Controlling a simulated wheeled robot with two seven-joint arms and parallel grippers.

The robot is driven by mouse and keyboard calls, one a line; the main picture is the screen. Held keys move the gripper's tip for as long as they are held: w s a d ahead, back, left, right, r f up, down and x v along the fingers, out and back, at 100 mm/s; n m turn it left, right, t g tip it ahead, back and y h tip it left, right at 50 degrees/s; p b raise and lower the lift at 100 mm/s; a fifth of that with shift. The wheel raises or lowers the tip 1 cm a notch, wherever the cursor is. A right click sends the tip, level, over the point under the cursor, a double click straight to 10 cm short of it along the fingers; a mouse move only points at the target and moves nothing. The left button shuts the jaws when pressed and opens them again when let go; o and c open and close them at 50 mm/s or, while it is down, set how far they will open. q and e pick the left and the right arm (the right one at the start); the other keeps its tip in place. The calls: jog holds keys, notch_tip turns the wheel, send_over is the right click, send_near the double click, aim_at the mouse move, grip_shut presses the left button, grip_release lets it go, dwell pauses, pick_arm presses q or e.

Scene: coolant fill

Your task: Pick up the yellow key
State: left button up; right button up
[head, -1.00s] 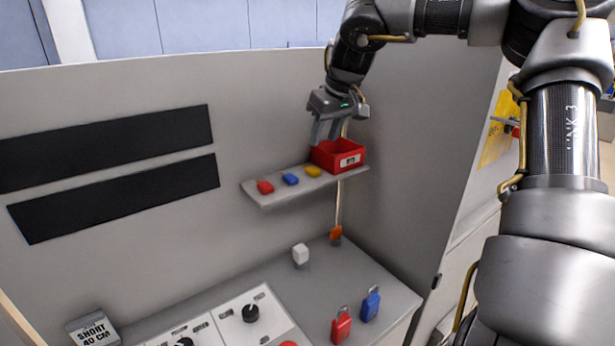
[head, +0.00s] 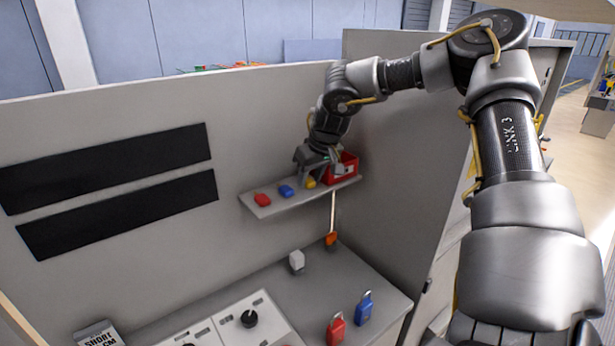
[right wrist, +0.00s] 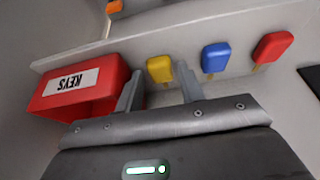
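The yellow key (head: 310,183) lies on the small grey shelf (head: 262,211), between the blue key (head: 286,191) and the red box. The yellow key also shows in the right wrist view (right wrist: 159,69), in the gap between my finger ends. My right gripper (head: 310,174) is open just above the yellow key, with one finger to each side of it in the wrist view (right wrist: 159,77). I cannot tell whether a finger touches the key. My left gripper is out of view.
A red box labelled KEYS (right wrist: 72,90) stands close beside my right gripper. A red key (head: 262,200) lies at the shelf's left. Below, red (head: 336,330) and blue (head: 364,308) padlocks and a white block (head: 297,261) stand on the grey bench. A grey wall backs the shelf.

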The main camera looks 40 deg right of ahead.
jog(key=shift+w+f, duration=0.1)
jog(key=shift+f, duration=0.15)
jog(key=shift+r, duration=0.15)
jog(key=shift+c, duration=0.7)
jog(key=c, duration=0.6)
jog(key=shift+r+b, duration=0.35)
jog(key=shift+r, duration=0.2)
jog(key=s+r+b, duration=0.2)
jog(key=s+r, duration=0.2)
jog(key=s+r+b, duration=0.3)
jog(key=s+r, duration=0.1)
jog(key=s, duration=0.1)
jog(key=s+r+b, duration=0.2)
jog(key=s+r, duration=0.1)
jog(key=s, duration=0.2)
jog(key=shift+s+a+r+b, duration=0.15)
jog(key=shift+a+r+b, duration=0.15)
jog(key=shift+r+b, duration=0.1)
